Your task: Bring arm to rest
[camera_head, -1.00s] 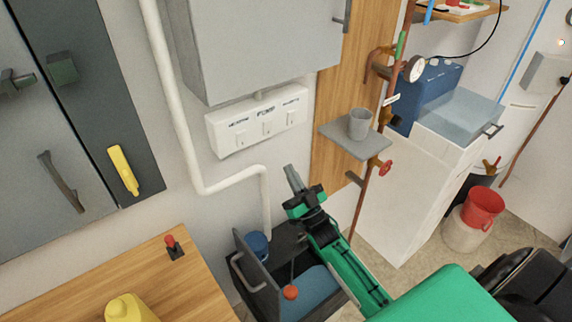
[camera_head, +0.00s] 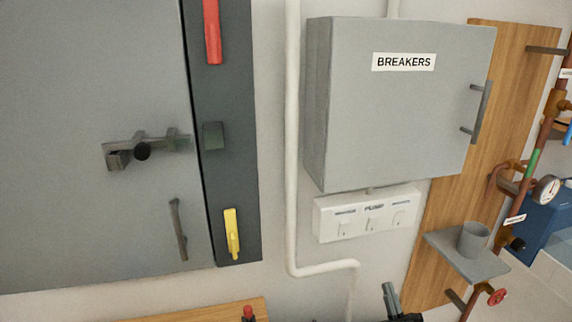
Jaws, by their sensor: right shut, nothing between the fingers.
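My right gripper (camera_head: 391,300) shows at the bottom edge of the head view, right of centre. Its fingers point up and are together, with nothing between them. Only the fingers and a little of the dark body show; the rest of the arm is below the frame. It is in front of the wall, below the pump switch panel and right of the white pipe. My left gripper is not in view.
A grey breaker box (camera_head: 400,110) hangs above the white pump switch panel (camera_head: 367,213). A white pipe (camera_head: 292,150) runs down the wall. A small shelf (camera_head: 468,258) holds a grey cup (camera_head: 473,238). A wooden top (camera_head: 215,312) is at lower left.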

